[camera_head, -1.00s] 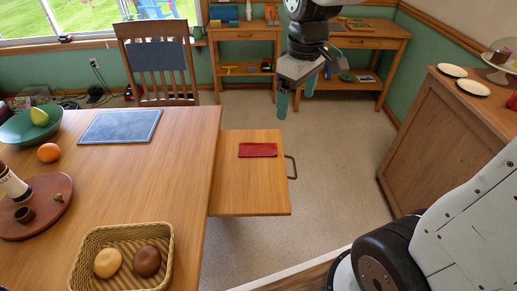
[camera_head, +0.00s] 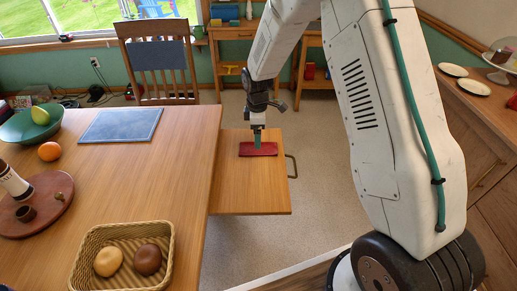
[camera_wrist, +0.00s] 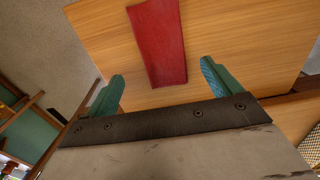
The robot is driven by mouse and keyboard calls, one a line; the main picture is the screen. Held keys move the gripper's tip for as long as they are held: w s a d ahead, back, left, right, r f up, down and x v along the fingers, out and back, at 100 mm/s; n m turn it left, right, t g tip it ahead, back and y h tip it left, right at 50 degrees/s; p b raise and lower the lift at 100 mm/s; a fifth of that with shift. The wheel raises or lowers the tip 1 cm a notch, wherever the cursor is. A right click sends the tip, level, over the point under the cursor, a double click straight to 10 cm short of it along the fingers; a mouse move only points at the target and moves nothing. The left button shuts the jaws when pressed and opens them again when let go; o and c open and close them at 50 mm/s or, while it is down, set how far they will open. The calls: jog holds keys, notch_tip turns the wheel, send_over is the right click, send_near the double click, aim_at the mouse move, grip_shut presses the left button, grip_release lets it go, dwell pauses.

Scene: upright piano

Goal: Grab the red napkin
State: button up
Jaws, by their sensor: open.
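The red napkin (camera_head: 266,150) lies flat and folded on a wooden pull-out board (camera_head: 246,192) at the right side of the table. My gripper (camera_head: 257,143) points down over the napkin's left part in the head view. In the wrist view the napkin (camera_wrist: 158,40) runs up from between the two teal fingertips (camera_wrist: 160,82). The fingers are apart, with one on each side of the napkin's near end, and nothing is held. I cannot tell exactly how high the fingertips are above the board.
The pull-out board has a metal handle (camera_head: 291,166) at its right edge. The table (camera_head: 195,150) holds a blue-grey mat (camera_head: 120,126), a wicker basket (camera_head: 84,262) with rolls, an orange (camera_head: 49,151) and a round wooden tray (camera_head: 62,205). A chair (camera_head: 160,60) stands behind.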

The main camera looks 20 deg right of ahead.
aim_at(246, 149)
jog(key=f, duration=0.5)
jog(key=shift+s+d+f, duration=0.1)
jog(key=shift+s+f, duration=0.15)
jog(key=shift+f, duration=0.05)
jog(key=c, duration=1.1)
